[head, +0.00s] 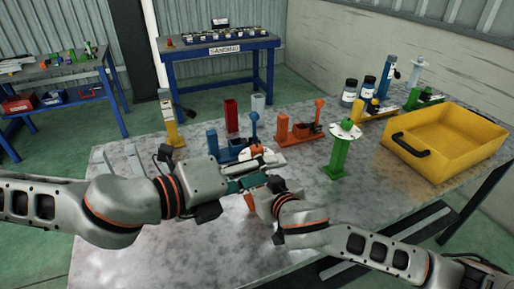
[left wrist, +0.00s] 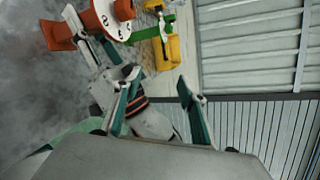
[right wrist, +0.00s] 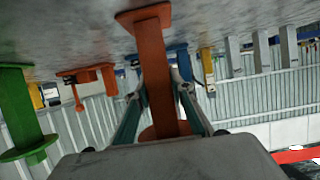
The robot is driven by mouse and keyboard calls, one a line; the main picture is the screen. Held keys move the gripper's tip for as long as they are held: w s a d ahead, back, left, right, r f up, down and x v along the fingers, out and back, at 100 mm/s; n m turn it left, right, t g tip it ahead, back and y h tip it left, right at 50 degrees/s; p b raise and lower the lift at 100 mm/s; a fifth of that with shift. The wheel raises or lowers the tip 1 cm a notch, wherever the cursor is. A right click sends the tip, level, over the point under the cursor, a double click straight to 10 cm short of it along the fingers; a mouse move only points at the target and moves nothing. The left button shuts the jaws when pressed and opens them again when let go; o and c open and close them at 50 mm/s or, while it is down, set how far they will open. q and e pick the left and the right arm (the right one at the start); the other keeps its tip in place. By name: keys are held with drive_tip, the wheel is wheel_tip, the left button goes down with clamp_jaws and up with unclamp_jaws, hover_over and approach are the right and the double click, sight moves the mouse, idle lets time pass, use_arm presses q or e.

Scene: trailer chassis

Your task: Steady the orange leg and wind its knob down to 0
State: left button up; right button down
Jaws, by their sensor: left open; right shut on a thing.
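The orange leg stands at the front middle of the table, mostly behind my arms in the head view; its shaft shows (head: 250,202). Its white dial and orange knob (head: 256,150) show above my grippers. In the left wrist view the dial (left wrist: 99,20) has dark marks and the knob (left wrist: 124,9) sits on it; the reading is not legible. My right gripper (right wrist: 161,88) is shut around the leg's shaft (right wrist: 152,65), below the dial. My left gripper (head: 258,180) is open and empty, close beside the leg and my right gripper, apart from the knob.
A green leg (head: 343,150) stands to the right, with a yellow bin (head: 445,145) beyond it. A blue fixture (head: 228,150), an orange fixture (head: 300,131) and a red post (head: 231,114) stand behind. The table front (head: 190,250) is clear.

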sight(255, 149)
use_arm(q)
drive_tip(key=w+a+m+t+y, duration=0.2)
drive_tip(key=w+a+m+y, duration=0.2)
drive_tip(key=a+m, duration=0.5)
drive_tip(key=shift+m, duration=0.5)
drive_tip(key=x, duration=0.8)
drive_tip(key=d+x, duration=0.1)
drive_tip(key=x, duration=0.3)
drive_tip(key=shift+d, duration=0.3)
drive_tip(key=c, duration=1.2)
